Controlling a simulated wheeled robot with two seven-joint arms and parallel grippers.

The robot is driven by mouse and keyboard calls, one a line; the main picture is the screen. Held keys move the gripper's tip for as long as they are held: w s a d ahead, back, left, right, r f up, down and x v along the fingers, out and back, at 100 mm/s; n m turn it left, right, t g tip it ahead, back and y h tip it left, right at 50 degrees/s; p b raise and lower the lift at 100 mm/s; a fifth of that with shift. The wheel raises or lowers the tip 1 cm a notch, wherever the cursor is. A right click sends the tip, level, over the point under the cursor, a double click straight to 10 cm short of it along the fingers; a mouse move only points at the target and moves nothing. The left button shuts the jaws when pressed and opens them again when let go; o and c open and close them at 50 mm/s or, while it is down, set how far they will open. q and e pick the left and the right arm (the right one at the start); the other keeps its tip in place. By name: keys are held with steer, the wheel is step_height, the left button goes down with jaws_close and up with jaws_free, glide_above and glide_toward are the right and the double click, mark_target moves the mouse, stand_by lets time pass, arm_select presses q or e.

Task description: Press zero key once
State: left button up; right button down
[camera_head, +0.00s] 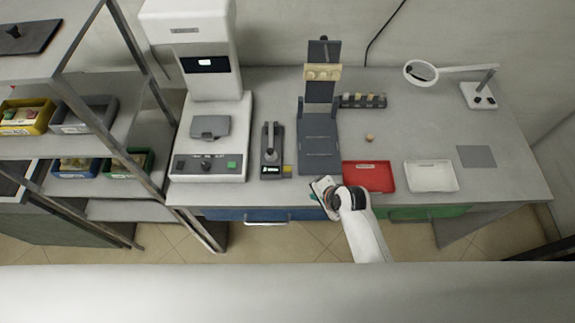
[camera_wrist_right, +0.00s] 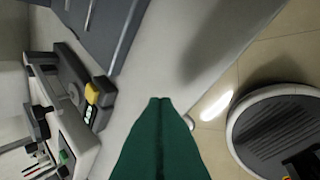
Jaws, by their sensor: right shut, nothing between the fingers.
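A small dark gauge (camera_head: 272,150) with a lever arm and a lit green readout stands on the bench, left of a tall dark fixture. A yellow key (camera_head: 287,170) sits at its front right corner; no zero label is readable on it. In the right wrist view the yellow key (camera_wrist_right: 92,92) shows left of my fingers, beside the readout. My right gripper (camera_head: 318,186) is at the bench's front edge, right of the key and apart from it. Its green fingers (camera_wrist_right: 160,101) are shut together and empty in the right wrist view. My left gripper is not in view.
A large white machine (camera_head: 209,136) with a green button stands left of the gauge. The dark fixture (camera_head: 319,150) stands to its right. A red tray (camera_head: 369,177) and a white tray (camera_head: 431,176) lie further right.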

steer(key=w+a+r+m+t+y+p, duration=0.1)
steer(key=w+a+r+m+y+p, duration=0.1)
steer(key=w+a+r+m, duration=0.5)
step_height(320, 180, up, 3)
steer(key=shift+w+a+r+m+t+y, duration=0.1)
steer(key=shift+w+a+m+t+y, duration=0.2)
steer(key=shift+w, duration=0.9)
steer(key=b, duration=0.9)
glide_above(290, 172)
step_height(290, 172, down, 7)
steer(key=shift+r, duration=0.1)
steer(key=shift+f, duration=1)
steer(key=shift+f, duration=0.1)
steer(key=shift+f, duration=0.3)
